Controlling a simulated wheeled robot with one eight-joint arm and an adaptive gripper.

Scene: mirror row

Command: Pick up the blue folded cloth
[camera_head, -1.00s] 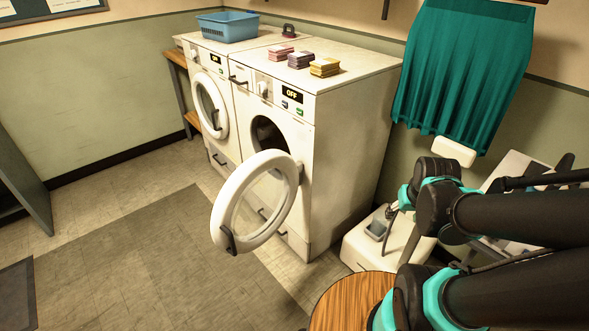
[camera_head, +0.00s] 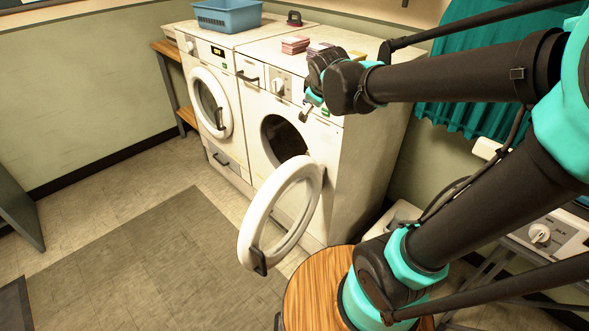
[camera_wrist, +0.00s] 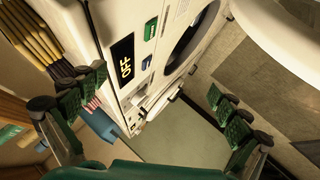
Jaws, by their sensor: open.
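I cannot make out a blue folded cloth in either view. A pink folded stack (camera_head: 295,45) and a purple folded stack (camera_head: 318,48) sit on the right washer's top (camera_head: 272,50). A yellow folded stack (camera_wrist: 32,32) shows at the upper left of the wrist view, close to one finger. My arm mostly hides it in the head view. My gripper (camera_wrist: 155,98) has its fingers wide apart with nothing between them. In the head view my gripper (camera_head: 312,100) is in front of the right washer's upper front, near its panel.
A blue basket (camera_head: 228,18) stands on the left washer (camera_head: 205,60), with a dark red object (camera_head: 294,18) to its right. The right washer's round door (camera_head: 262,205) hangs open into the room. A teal curtain (camera_head: 455,115) hangs behind my arm. The floor at left is mostly clear.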

